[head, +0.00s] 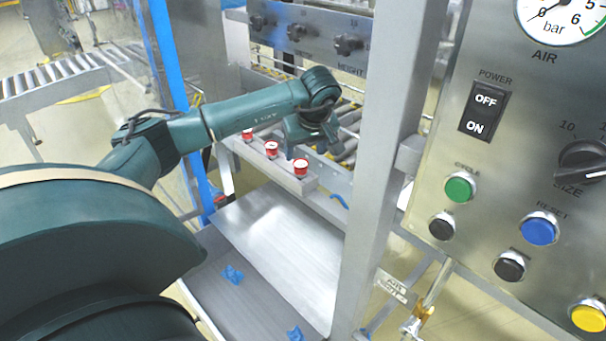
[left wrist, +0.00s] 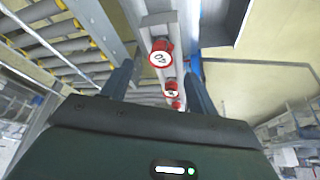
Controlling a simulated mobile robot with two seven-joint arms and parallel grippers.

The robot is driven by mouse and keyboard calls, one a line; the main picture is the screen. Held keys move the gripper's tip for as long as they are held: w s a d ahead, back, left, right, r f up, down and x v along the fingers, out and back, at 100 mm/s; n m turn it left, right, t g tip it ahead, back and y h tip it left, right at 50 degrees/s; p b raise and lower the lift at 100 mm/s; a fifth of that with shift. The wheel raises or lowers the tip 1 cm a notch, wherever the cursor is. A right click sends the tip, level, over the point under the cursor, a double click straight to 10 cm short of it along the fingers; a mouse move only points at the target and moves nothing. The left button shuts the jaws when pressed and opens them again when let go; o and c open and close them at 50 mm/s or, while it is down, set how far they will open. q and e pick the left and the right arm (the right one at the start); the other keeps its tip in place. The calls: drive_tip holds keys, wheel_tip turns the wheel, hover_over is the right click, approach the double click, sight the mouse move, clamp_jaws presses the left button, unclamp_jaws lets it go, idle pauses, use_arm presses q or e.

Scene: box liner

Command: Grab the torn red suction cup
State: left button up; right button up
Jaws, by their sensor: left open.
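Three red suction cups with white faces sit in a row on a grey metal bar: a near one (head: 301,168), a middle one (head: 271,149) and a far one (head: 247,134). I cannot tell which is torn. My left gripper (head: 312,150) is above the bar, close to the near cup. In the left wrist view the open fingers (left wrist: 158,68) are empty. The largest cup (left wrist: 160,52) shows between the fingertips, with dark marks on its face. Two smaller cups, one (left wrist: 170,87) and another (left wrist: 176,104), line up below it in the picture. My right gripper is out of view.
A grey upright post (head: 380,140) stands right of the gripper, with the control panel (head: 510,190) beyond it. A blue post (head: 170,60) is on the left. A bare sloping metal plate (head: 285,240) lies below the bar. Blue scraps (head: 232,274) lie lower down. Rollers (head: 345,112) run behind.

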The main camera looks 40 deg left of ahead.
sight(301, 163)
use_arm(q)
drive_tip(key=shift+p+x, duration=0.35)
drive_tip(key=shift+x, duration=3.25)
drive_tip(key=shift+a, duration=0.15)
drive_tip(key=shift+c, duration=0.2)
drive_tip(key=shift+r, duration=0.1)
drive_tip(key=c, duration=1)
